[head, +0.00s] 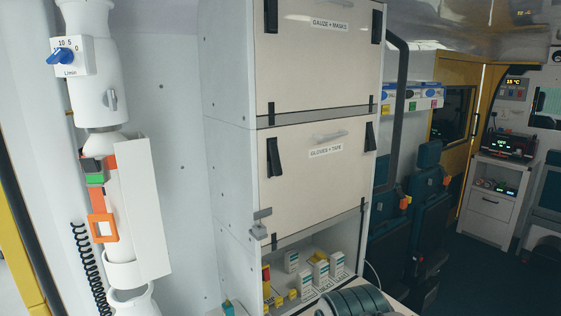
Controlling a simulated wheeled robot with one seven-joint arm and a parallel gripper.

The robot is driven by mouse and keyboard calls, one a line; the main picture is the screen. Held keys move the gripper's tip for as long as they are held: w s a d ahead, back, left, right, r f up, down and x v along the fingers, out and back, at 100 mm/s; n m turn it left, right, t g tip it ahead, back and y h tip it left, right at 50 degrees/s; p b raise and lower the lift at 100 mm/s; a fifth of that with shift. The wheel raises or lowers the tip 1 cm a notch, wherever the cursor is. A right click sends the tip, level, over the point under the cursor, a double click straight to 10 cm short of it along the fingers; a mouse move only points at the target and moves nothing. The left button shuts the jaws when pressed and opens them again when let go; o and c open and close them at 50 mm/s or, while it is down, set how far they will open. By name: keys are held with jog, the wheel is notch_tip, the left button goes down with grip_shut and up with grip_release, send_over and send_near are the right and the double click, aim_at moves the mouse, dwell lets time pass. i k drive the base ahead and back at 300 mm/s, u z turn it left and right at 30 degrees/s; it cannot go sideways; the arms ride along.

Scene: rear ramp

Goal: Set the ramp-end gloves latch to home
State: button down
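The gloves locker door (315,185), a cream panel labelled "GLOVES + TAPE", stands closed in the middle of the head view. A black latch-like paddle (274,158) sits at its upper left corner and looks slightly tilted. A similar black paddle (369,136) is at its upper right corner. I take the left one, nearer to me, as the ramp-end latch, but no mark confirms this. Its exact setting cannot be told. My gripper is not in view.
A grey bracket-like piece (261,222) juts out at the locker's lower left edge. The gauze locker door (315,55) is closed above. An open shelf (285,306) with boxes lies below. A white cylinder (95,90) stands at left. Dark seats (428,205) are at right.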

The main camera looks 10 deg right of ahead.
aim_at(276, 163)
jog(key=k, duration=0.65)
jog(key=u, duration=0.5)
jog(key=i, duration=1.1)
jog(key=z, duration=0.4)
